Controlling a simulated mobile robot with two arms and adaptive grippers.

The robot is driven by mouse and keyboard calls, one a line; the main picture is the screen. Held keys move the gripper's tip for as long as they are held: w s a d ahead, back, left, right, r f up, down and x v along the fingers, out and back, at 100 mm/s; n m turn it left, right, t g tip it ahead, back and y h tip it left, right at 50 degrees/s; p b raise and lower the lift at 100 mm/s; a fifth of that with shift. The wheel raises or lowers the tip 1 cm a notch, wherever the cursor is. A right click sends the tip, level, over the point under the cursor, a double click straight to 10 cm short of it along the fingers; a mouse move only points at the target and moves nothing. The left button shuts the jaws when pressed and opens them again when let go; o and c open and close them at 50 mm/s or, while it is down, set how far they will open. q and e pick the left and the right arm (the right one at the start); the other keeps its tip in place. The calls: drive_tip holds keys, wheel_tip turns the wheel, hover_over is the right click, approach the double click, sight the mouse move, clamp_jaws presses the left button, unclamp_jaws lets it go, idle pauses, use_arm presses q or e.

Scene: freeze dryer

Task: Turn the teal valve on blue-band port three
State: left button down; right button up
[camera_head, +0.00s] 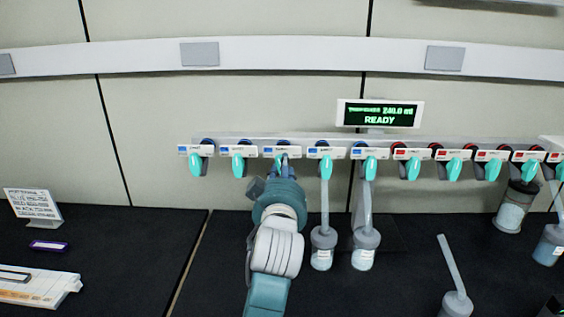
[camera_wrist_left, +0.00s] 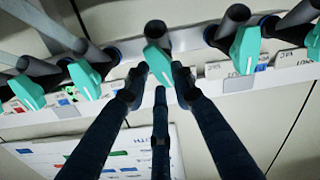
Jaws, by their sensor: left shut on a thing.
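A row of teal valves hangs along a grey rail (camera_head: 340,139) on the wall, on ports with blue labels at left and red labels at right. My left gripper (camera_head: 283,168) reaches up to the third blue-labelled port from the left (camera_head: 281,152). In the left wrist view its fingers (camera_wrist_left: 159,82) are shut around a teal valve (camera_wrist_left: 158,62), one finger on each side and one below. That valve is mostly hidden by the gripper in the head view. My right gripper is in neither view.
Neighbouring teal valves (camera_head: 238,165) and (camera_head: 326,167) hang close on either side. Flasks (camera_head: 322,258) hang below the fourth and fifth blue ports, right of my arm. A display (camera_head: 379,114) reads READY. A sign card (camera_head: 33,204) stands at left on the black bench.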

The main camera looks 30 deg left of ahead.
use_arm(q)
drive_tip(key=m+p, duration=0.2)
drive_tip(key=m, duration=0.1)
drive_tip(key=shift+d+r, duration=0.1)
drive_tip(key=shift+r, duration=0.05)
drive_tip(key=shift+m, duration=0.5)
drive_tip(key=c, duration=1.8)
unclamp_jaws()
drive_tip(key=o, duration=0.4)
drive_tip(key=shift+w, duration=0.1)
drive_tip(key=shift+c, duration=0.2)
drive_tip(key=shift+w+f, duration=0.1)
drive_tip(key=shift+f, duration=0.15)
